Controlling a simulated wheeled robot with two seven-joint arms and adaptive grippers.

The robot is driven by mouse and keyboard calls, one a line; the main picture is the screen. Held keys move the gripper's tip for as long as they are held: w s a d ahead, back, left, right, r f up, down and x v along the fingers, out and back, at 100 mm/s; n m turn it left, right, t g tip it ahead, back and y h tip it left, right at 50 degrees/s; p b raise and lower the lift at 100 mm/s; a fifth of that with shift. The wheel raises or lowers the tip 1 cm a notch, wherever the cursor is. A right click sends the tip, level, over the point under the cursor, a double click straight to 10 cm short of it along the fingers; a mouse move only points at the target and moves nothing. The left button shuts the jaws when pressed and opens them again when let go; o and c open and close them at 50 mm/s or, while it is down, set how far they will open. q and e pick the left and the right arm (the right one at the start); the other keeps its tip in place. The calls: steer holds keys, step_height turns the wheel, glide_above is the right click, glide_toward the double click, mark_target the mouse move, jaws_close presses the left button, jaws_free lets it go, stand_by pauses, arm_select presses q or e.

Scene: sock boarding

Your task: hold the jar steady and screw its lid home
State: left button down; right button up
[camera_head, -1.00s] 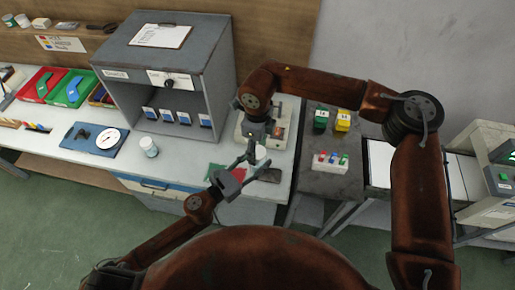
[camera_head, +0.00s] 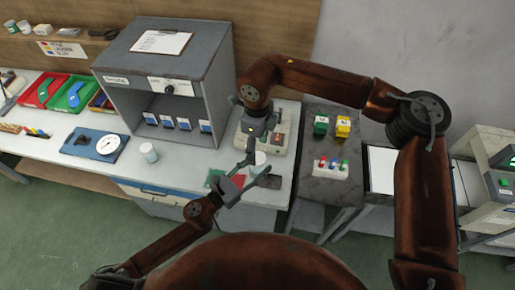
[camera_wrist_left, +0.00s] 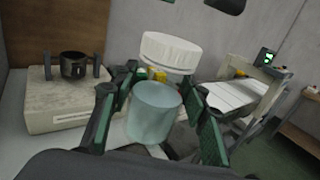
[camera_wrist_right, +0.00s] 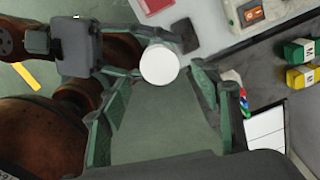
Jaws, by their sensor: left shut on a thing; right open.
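The jar is a translucent blue-grey cylinder (camera_wrist_left: 153,112), upright in the left wrist view. My left gripper (camera_head: 261,170) is shut on it, one finger on each side, above the bench's front edge. My right gripper (camera_wrist_right: 168,78) is open, pointing down from above. In its wrist view the round lid top (camera_wrist_right: 159,65) lies between its fingertips, slightly left of centre, and hides the jar. In the head view the lid (camera_head: 260,157) is small beside the right fingers.
Another small jar (camera_head: 149,152) stands on the bench to the left. A grey cabinet (camera_head: 215,95) stands behind. A device with a red switch (camera_head: 280,140) sits close behind the grippers.

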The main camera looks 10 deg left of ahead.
mark_target(258, 157)
steer(key=shift+r+n, duration=1.1)
steer(key=shift+r, duration=0.7)
steer(key=shift+c, duration=0.3)
steer(key=shift+f, duration=4.05)
steer(key=shift+c, duration=0.3)
steer(key=c, duration=1.2)
steer(key=o, duration=1.4)
steer(key=shift+r, duration=0.1)
